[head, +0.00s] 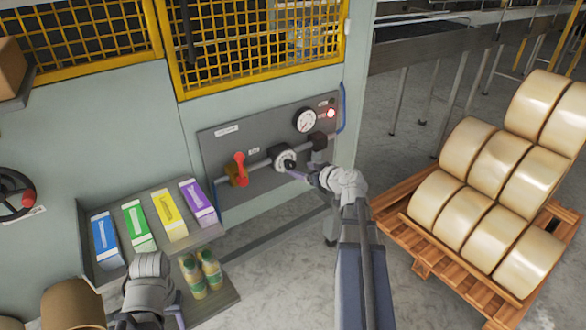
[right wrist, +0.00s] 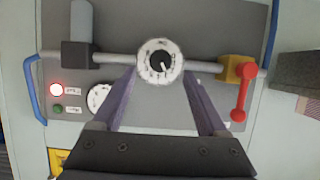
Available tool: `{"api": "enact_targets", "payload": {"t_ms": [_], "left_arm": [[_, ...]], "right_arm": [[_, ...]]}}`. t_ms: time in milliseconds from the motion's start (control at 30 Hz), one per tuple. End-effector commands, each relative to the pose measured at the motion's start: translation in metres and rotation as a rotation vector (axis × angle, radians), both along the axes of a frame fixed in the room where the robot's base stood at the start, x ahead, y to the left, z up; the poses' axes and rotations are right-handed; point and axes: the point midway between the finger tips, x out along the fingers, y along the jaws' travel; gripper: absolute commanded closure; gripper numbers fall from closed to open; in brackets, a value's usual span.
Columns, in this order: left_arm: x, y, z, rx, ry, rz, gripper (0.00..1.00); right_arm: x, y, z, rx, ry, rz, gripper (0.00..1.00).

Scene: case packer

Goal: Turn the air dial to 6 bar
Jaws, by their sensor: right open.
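The air dial (head: 285,160) is a round white scale with a black knob on the grey panel's pipe. In the right wrist view the dial (right wrist: 160,52) faces me; its knob carries a pale pointer line, but the scale figures are too small to read. My right gripper (head: 297,176) is open and empty. In the right wrist view its two purple fingers (right wrist: 160,78) are apart, just below the dial, one towards each side; contact cannot be told. A pressure gauge (head: 304,120) sits above the dial. My left gripper (head: 150,318) is low at the left, its fingers mostly hidden.
A red-handled valve (head: 240,168) is left of the dial on the same pipe. A red lamp (head: 331,113) is lit. A shelf (head: 155,248) with several coloured cartons stands at the left. A pallet (head: 420,240) of big rolls stands at the right.

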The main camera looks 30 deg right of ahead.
Motion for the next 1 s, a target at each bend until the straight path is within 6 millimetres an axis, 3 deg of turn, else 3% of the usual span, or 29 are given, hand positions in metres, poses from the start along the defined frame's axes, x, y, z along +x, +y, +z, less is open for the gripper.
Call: {"api": "enact_targets", "payload": {"t_ms": [400, 700, 1000], "left_arm": [[0.0, 0.0, -0.025, 0.0, 0.0, 0.0, 0.5], [0.0, 0.0, -0.025, 0.0, 0.0, 0.0, 0.5], [0.0, 0.0, -0.025, 0.0, 0.0, 0.0, 0.5]], "right_arm": [[0.057, 0.004, -0.025, -0.001, 0.001, 0.001, 0.24], [0.06, 0.005, -0.025, 0.0, 0.001, 0.001, 0.24], [0.06, 0.005, -0.025, 0.0, 0.001, 0.001, 0.56]]}}
